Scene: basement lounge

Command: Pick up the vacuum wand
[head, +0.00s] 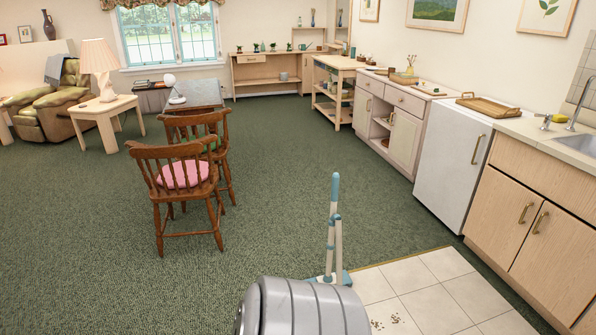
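The vacuum wand (333,211) stands upright in the head view, a little right of the middle and low in the picture. It is slim, with a blue grip at the top and pale and blue sections below. A shorter pale and blue piece rises close beside it from the same blue foot (345,278) on the floor. The lowest part of the foot is partly hidden. Neither of my grippers is in view.
Pale floor tiles (440,297) with dark crumbs (395,318) lie right of the wand. A white appliance (448,165) and wooden cabinets (535,220) line the right side. A wooden chair with a pink cushion (182,175) stands left. Green carpet between is clear.

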